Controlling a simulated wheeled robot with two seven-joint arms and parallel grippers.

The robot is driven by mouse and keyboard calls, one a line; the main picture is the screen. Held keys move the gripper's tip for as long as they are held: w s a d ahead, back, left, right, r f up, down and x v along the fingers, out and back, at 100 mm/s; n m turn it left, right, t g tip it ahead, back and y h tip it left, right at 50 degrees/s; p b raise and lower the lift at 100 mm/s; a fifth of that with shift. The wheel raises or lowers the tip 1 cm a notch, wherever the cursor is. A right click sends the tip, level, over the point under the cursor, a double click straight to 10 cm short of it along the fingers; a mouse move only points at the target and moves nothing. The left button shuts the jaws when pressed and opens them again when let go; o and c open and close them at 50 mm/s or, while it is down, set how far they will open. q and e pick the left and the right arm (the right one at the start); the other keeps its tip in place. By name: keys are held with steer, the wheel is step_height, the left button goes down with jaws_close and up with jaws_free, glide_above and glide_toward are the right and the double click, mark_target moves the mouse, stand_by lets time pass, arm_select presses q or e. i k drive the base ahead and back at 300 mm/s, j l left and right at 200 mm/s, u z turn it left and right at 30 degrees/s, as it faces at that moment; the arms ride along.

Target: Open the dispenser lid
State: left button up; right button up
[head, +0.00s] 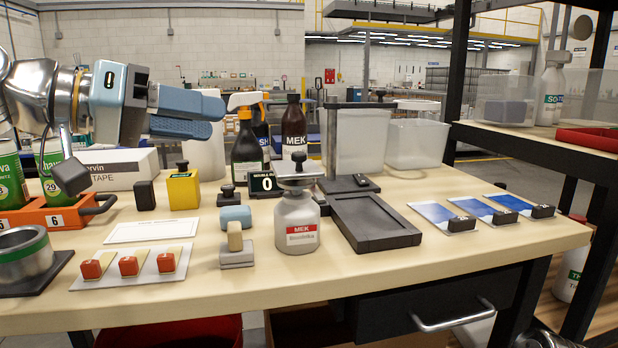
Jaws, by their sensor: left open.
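The dispenser (297,220) is a squat white bottle with a red MEK label, upright near the middle of the table. Its metal top carries a lid with a black knob (299,158); the lid sits on the top and looks shut. My left gripper (212,117) comes in from the left above the table, with its blue-grey fingers pointing right. It is open with a narrow gap and nothing between the fingers. It is up and left of the dispenser, apart from it. My right gripper is not in view.
A spray bottle (246,145) and a dark MEK bottle (293,135) stand behind the dispenser. A black tray fixture (375,222) is close on its right. A blue block (236,217) and a stamp (236,250) lie at its left. Blue cards (445,216) lie further right.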

mark_target(299, 167)
steer(key=k, duration=0.95)
